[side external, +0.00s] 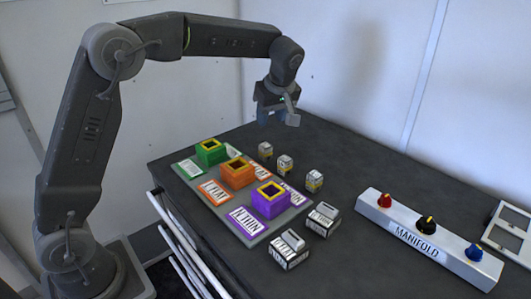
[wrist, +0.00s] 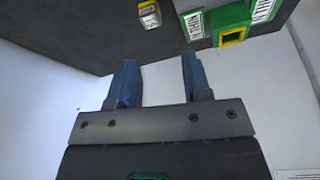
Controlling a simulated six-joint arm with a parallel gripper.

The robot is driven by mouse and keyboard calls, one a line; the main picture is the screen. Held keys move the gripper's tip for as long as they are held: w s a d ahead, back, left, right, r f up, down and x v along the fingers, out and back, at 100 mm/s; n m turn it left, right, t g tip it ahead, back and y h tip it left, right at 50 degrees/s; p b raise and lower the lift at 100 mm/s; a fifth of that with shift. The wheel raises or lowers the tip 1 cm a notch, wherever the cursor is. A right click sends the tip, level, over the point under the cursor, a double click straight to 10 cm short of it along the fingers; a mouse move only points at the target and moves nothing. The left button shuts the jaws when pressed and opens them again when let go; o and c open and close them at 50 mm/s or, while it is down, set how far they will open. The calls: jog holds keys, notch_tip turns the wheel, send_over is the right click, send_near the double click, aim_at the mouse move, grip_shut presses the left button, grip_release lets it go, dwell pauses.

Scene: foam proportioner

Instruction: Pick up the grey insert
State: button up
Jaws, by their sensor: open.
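Three small grey pieces with yellow bands and labels stand in a row on the dark table: a far one (side external: 265,150), a middle one (side external: 285,163) and a near one (side external: 314,181). Two larger grey labelled blocks, one (side external: 323,219) behind the other (side external: 289,250), stand nearer the front. I cannot tell which is the grey insert. My gripper (side external: 271,116) is open and empty, above the table's far end, beyond the small pieces. In the wrist view its blue fingers (wrist: 158,65) are apart with nothing between them; one small grey-yellow piece (wrist: 149,14) shows at the top edge.
A grey board (side external: 261,231) holds green (side external: 211,147), orange (side external: 237,177) and purple (side external: 270,205) blocks with yellow-rimmed openings. A white manifold (side external: 428,241) with red, black and blue knobs lies at the right. The table between it and the small pieces is clear.

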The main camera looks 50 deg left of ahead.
aim_at(266, 145)
jog(key=shift+n, duration=0.8)
jog(key=x, duration=0.5)
jog(key=w+x, duration=0.1)
jog(key=x, duration=0.4)
jog(key=w+x, duration=0.1)
jog(key=x, duration=0.5)
jog(key=shift+a, duration=0.25)
jog(key=shift+r, duration=0.1)
